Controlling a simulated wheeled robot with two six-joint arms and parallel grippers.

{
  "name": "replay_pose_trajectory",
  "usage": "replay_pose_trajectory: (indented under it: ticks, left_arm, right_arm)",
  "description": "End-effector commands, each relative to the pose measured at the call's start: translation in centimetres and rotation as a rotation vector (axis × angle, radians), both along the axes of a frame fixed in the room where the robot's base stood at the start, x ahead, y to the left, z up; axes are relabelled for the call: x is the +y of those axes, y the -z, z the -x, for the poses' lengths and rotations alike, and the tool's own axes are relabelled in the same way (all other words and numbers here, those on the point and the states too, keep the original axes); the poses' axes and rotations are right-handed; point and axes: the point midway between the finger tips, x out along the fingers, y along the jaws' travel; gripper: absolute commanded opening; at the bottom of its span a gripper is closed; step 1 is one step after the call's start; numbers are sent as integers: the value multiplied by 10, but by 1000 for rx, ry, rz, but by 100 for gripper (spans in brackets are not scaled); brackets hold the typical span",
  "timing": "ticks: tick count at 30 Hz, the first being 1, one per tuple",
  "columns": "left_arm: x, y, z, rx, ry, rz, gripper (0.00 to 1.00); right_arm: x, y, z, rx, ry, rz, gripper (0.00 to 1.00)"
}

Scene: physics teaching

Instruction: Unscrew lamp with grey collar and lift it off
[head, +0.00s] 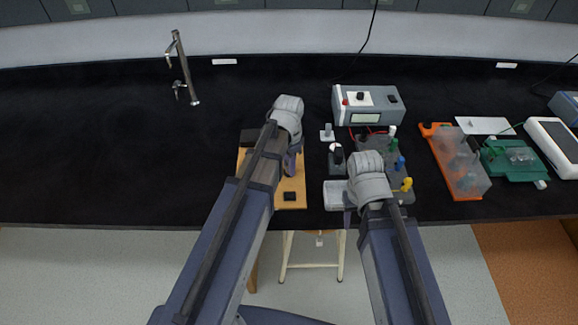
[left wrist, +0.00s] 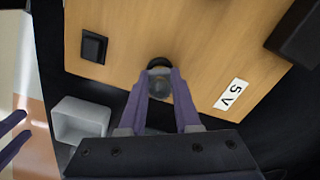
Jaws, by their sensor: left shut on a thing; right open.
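A light wooden board (head: 297,187) lies near the front edge of the black bench. In the left wrist view the board (left wrist: 130,30) carries a lamp (left wrist: 160,88) standing at a dark round holder (left wrist: 159,63). The collar's colour is hard to tell. My left gripper (left wrist: 160,98) is shut on the lamp, one purple finger on each side; in the head view this gripper (head: 293,162) is over the board and its arm hides the lamp. My right gripper (head: 349,207) is open, right of the board, by a white tray (head: 333,190); its fingers (left wrist: 12,138) show apart in the left wrist view.
The board has a black switch (left wrist: 94,46), a 5 V label (left wrist: 231,95) and a dark block (left wrist: 300,30). A grey meter box (head: 375,118) stands behind right. An orange tray (head: 466,190) and green device (head: 510,158) are farther right.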

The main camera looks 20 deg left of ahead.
Motion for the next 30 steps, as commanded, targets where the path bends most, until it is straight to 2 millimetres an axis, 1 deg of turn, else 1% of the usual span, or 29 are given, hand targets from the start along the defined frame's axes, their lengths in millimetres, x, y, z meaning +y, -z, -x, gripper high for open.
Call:
replay_pose_trajectory:
  ticks: [5,12,14,30]
  left_arm:
    - [0,0,0,1,-370,1,0]
    - [0,0,0,1,-959,0,0]
    - [0,0,0,1,-1063,0,0]
    - [0,-8,0,0,-1046,0,0]
  right_arm:
    - [0,0,0,0,0,0,50]
    - [0,0,0,0,0,0,50]
    - [0,0,0,0,0,0,50]
    - [0,-8,0,0,0,0,50]
